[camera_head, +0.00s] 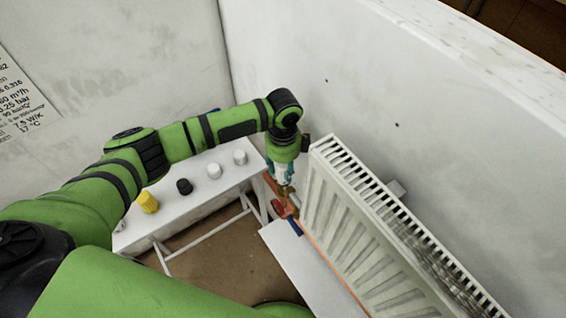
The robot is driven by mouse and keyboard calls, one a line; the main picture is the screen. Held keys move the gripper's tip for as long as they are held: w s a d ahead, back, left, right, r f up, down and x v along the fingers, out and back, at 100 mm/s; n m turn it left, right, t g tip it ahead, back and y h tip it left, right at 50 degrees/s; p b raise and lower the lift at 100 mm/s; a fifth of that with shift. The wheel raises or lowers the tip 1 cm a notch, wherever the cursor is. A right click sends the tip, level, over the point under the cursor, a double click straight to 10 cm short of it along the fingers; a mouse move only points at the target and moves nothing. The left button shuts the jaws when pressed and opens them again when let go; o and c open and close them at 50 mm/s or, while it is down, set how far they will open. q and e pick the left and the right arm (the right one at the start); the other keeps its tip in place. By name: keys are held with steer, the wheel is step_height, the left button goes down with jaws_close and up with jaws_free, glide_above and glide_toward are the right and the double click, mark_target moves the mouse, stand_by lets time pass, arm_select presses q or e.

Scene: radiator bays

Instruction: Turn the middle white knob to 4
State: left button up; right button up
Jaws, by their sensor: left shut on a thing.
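A white knob (281,174) sits above a small brass valve part at the left end of the white radiator (355,225). My left gripper (281,172) points down over it, with its teal fingers closed around the knob. The fingers and wrist hide much of the knob, and no number on it can be read. A red part (278,207) and copper-coloured pipe (270,183) lie just below. My right gripper is not in the picture.
A white bench (175,212) at the left bears a yellow knob (147,202), a black knob (184,186) and loose white knobs (214,170). A white wall (390,110) stands close behind the radiator. Brown floor shows between bench and radiator.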

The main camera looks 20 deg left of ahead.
arm_select(q)
steer(key=shift+m, duration=1)
steer(key=shift+f, duration=0.1)
steer(key=o, duration=1.1)
steer(key=shift+o, duration=0.2)
step_height(320, 180, up, 12)
